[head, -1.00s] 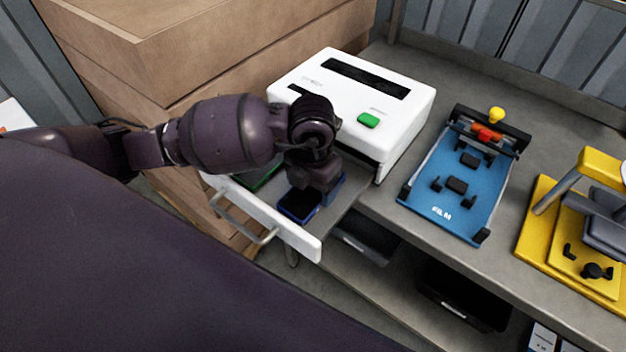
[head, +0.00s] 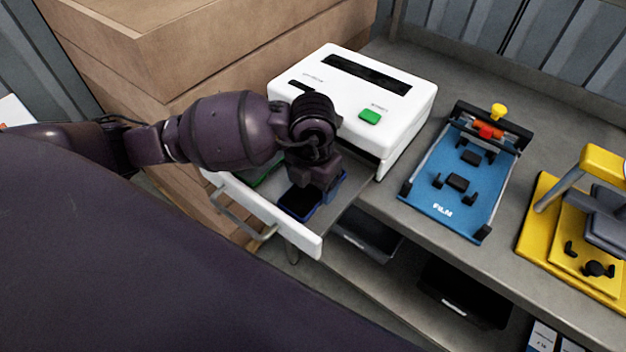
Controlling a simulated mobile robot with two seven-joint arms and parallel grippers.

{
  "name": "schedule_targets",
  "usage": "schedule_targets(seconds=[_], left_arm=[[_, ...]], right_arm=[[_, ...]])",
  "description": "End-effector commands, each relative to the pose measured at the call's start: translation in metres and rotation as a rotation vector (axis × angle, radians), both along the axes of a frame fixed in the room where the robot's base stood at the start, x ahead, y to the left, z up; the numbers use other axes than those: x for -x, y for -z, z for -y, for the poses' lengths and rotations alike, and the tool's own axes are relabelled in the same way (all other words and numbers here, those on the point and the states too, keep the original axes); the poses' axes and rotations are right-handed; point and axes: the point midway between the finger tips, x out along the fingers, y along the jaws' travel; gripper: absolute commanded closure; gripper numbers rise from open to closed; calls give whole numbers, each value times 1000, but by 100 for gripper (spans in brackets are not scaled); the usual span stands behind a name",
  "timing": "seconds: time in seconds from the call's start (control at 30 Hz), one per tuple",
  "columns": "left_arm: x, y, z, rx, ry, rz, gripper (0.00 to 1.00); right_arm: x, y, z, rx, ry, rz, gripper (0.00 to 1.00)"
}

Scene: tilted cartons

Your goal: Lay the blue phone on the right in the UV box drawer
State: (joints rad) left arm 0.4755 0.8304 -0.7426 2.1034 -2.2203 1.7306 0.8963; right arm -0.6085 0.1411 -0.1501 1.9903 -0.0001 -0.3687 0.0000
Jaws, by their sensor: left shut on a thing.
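The white UV box (head: 352,90) stands on the bench with its drawer (head: 305,240) pulled out toward me. The blue phone (head: 298,203), dark-faced with a blue edge, shows in the right part of the drawer. My left gripper (head: 316,190) points down over the drawer and is shut on the blue phone; its fingertips are partly hidden. I cannot tell whether the phone touches the drawer floor. A green item (head: 262,176) lies in the left part of the drawer, mostly covered by my arm. My right gripper is not in view.
A blue film fixture (head: 460,190) stands right of the box, and a yellow press (head: 575,245) is further right. Large cartons (head: 200,50) are stacked behind and left. Dark bins (head: 465,295) sit on the shelf below the bench.

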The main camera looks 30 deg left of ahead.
Motion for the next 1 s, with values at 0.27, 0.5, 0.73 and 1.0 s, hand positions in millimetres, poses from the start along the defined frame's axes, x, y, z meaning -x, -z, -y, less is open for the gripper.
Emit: schedule_targets(seconds=[0.27,0.5,0.73,1.0], left_arm=[[0,1,0,0,0,1,53],[0,1,0,0,0,1,16],[0,1,0,0,0,0,0],[-1,-11,0,-1,0,2,0]], right_arm=[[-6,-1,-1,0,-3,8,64],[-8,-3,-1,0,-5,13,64],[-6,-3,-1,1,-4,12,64],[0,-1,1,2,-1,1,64]])
